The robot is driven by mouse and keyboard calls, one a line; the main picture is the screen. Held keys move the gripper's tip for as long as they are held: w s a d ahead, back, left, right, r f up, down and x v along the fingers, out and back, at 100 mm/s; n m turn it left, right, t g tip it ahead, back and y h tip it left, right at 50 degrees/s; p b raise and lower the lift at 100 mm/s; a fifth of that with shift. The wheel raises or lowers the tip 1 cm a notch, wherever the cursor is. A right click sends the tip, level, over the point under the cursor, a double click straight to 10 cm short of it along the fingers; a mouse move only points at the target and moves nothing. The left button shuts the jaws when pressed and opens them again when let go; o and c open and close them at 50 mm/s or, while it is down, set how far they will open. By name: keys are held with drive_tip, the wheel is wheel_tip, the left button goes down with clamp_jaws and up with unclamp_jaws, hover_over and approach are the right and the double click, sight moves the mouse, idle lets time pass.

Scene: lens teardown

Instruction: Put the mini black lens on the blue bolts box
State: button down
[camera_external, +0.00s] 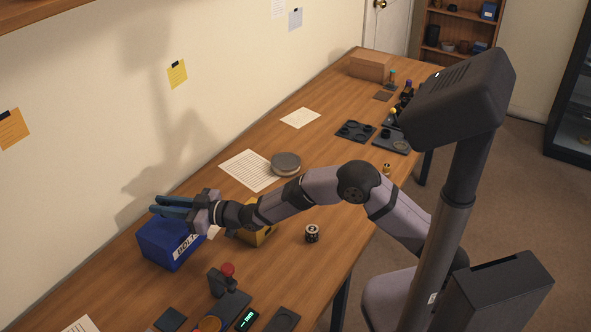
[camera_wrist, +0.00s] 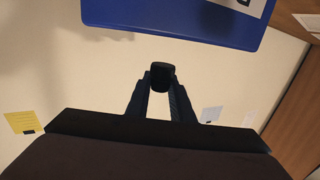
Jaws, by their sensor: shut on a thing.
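The blue bolts box (camera_external: 168,244) stands on the table at the left, with a white label on its front. It also fills the top of the wrist view (camera_wrist: 170,18). My gripper (camera_external: 172,206) is over the box in the external view. In the wrist view my gripper (camera_wrist: 160,88) is shut on the mini black lens (camera_wrist: 161,75), a small dark cylinder between the fingertips. In the external view the lens cannot be made out at the fingers. The wrist view does not clearly show whether the lens touches the box.
A yellow box (camera_external: 262,236) stands partly behind my forearm. A small dark cylinder (camera_external: 312,233) stands on the table to its right. A device with a red knob (camera_external: 228,270) is in front. A round grey object (camera_external: 286,163) lies by white paper (camera_external: 247,171).

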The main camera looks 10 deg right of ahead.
drive_tip(key=shift+f, duration=1.6)
drive_tip(key=shift+f, duration=0.2)
drive_tip(key=c, duration=1.6)
unclamp_jaws()
drive_tip(key=shift+o, duration=0.2)
drive_tip(key=shift+r, duration=0.2)
drive_tip(key=b+v, duration=0.1)
drive_tip(key=v, duration=1.1)
drive_tip(key=shift+b, duration=0.35)
